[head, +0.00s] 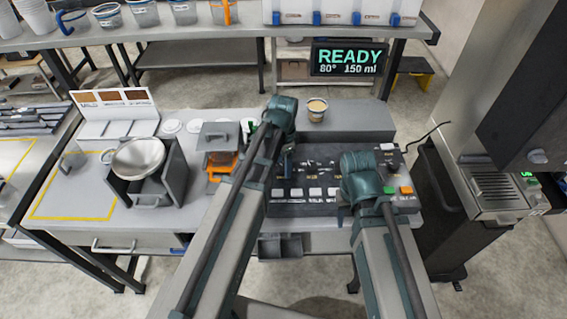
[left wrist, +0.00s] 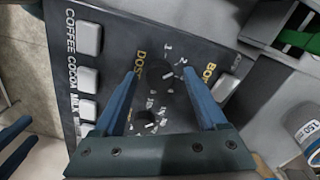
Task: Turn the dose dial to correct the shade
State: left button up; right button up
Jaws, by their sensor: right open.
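The dark control panel (head: 290,205) lies on the counter under my arms. In the left wrist view the black dose dial (left wrist: 158,73), beside the yellow DOSE label with numbers around it, sits between my left gripper's (left wrist: 159,72) two blue fingers. The fingers stand apart, with a gap visible on each side of the dial. In the head view my left gripper (head: 288,162) points down over the panel. My right gripper (head: 343,212) is open, low over the panel's right part, mostly hidden by its wrist. A cup (head: 317,108) of light brown drink stands behind the panel. A shade card (head: 115,100) stands at the left.
A display (head: 348,61) reads READY, 80°, 150 ml. A metal bowl (head: 138,156) in a grey holder and an orange-and-grey unit (head: 220,148) stand left of the panel. A tall machine (head: 510,130) is at the right. Lower dials (left wrist: 148,120) lie close to my left fingers.

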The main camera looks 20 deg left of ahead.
aim_at(283, 166)
pick_arm(q)
jog(key=shift+r, duration=0.1)
notch_tip(283, 166, up, 14)
jog(key=p, duration=1.4)
jog(key=shift+f, duration=0.2)
jog(key=s+d+f+n+b, duration=0.2)
jog(key=s+d+f+b, duration=0.1)
jog(key=s+f+b, duration=0.1)
jog(key=s+d+f+n+b, duration=0.2)
jog(key=s+d+f+b, duration=0.2)
jog(key=s, duration=0.1)
jog(key=s+d+f+n+y+b, duration=0.1)
jog(key=s+d+f+n+b, duration=0.1)
jog(key=s+d+f+b, duration=0.1)
jog(key=shift+s+d+f+b, duration=0.1)
jog(key=shift+s+f+b, duration=0.2)
jog(key=shift+s, duration=0.35)
jog(key=shift+s+d+f+b, duration=0.15)
jog(key=shift+s+b, duration=0.15)
jog(key=shift+s, duration=0.3)
jog(key=shift+r, duration=0.1)
